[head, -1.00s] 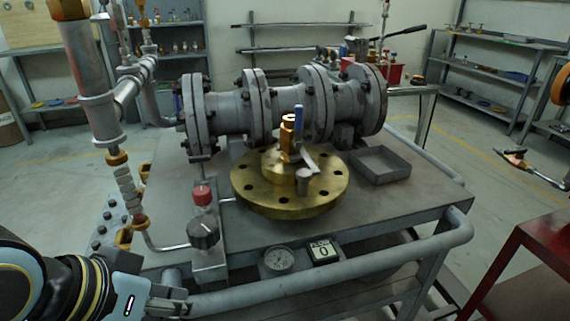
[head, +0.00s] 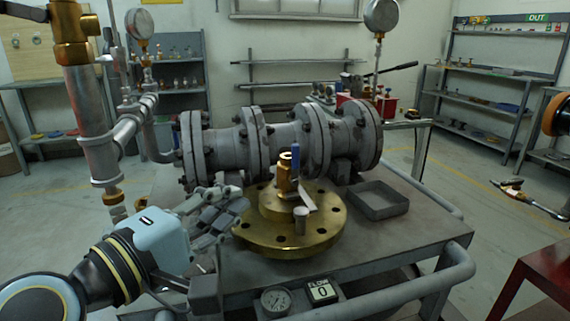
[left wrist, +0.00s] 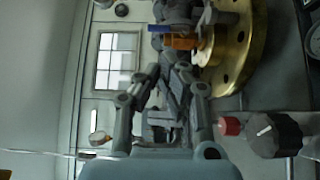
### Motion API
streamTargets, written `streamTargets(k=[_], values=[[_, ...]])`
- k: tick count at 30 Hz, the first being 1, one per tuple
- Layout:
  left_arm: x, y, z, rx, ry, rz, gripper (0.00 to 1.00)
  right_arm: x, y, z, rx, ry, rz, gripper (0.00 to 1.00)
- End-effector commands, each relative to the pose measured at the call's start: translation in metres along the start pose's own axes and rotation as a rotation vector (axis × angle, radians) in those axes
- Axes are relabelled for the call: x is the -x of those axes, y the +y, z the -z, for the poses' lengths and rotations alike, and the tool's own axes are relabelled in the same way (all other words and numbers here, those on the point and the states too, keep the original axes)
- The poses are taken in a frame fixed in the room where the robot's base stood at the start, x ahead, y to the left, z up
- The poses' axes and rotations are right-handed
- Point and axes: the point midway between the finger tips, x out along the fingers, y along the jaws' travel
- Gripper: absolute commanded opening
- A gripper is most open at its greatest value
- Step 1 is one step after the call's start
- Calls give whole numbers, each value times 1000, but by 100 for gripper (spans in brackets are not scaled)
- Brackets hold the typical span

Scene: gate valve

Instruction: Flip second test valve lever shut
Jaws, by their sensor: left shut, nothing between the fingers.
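A small brass valve (head: 286,182) stands upright on the round brass flange (head: 262,238) on the cart. Its blue lever (head: 296,160) points straight up. A flat silver arm (head: 308,200) and a short grey post (head: 300,220) are beside the valve's base. In the left wrist view the valve (left wrist: 182,42) and its blue lever (left wrist: 160,29) lie beyond the fingers. My left gripper (head: 238,204) is shut and empty at the flange's left edge, apart from the lever. In the wrist view its fingers (left wrist: 168,68) are together. My right gripper is not in view.
A grey flanged pipe body (head: 285,143) lies behind the brass flange. An open grey tray (head: 378,200) is to its right. A vertical pipe (head: 95,115) rises at the left. A dial gauge (head: 276,300) and a counter (head: 321,291) sit at the cart's front edge.

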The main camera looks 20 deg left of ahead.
Motion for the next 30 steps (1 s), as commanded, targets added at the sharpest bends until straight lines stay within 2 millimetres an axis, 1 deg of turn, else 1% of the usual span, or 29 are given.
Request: streamTargets(k=[2,5,8,15,21,25,30], values=[[-3,1,0,-1,0,-1,0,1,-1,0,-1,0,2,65],[-13,1,0,-1,1,-2,0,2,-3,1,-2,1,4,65],[-30,2,0,-1,0,-3,0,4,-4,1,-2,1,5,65],[-82,2,0,-1,-1,-3,0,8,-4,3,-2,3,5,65],[-118,1,0,-2,-1,-1,0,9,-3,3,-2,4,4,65],[-132,0,0,-2,-1,1,0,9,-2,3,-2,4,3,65],[-140,0,0,-3,-1,1,0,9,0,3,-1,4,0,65]])
